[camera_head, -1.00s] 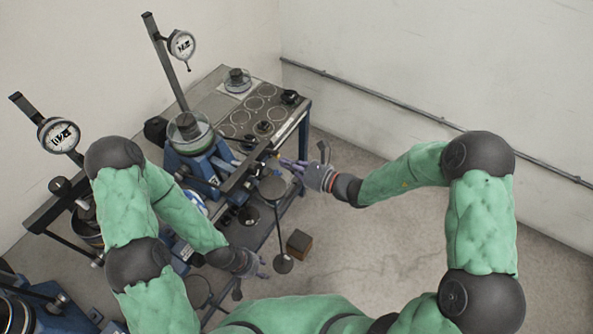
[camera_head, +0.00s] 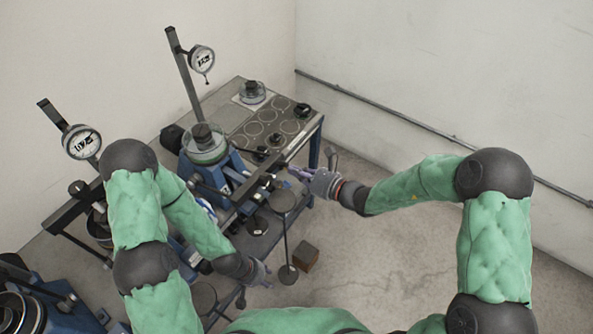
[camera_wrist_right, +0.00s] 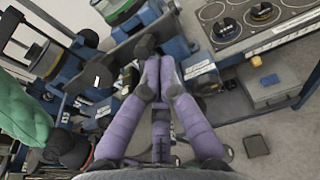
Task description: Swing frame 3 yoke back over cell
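The far lever frame is blue, with a clear round cell (camera_head: 204,143) on it and a dial gauge (camera_head: 203,60) on a tall post behind. A dark beam (camera_head: 252,186) runs from the frame toward the bench's front side. I cannot tell the yoke apart clearly from the beam and frame parts. My right gripper (camera_head: 300,172) is beside the beam's right side; in the right wrist view its purple fingers (camera_wrist_right: 158,68) are together near a dark knob (camera_wrist_right: 145,46). Contact is unclear. My left gripper (camera_head: 260,272) hangs low at the bench front, left of the weight hanger; its fingers are too small to judge.
A hanger with a round weight (camera_head: 288,274) hangs off the bench front. A brown block (camera_head: 306,257) stands on the floor. A second dial gauge (camera_head: 82,142) and frame are at left, partly hidden by my left arm. Open floor lies right of the bench.

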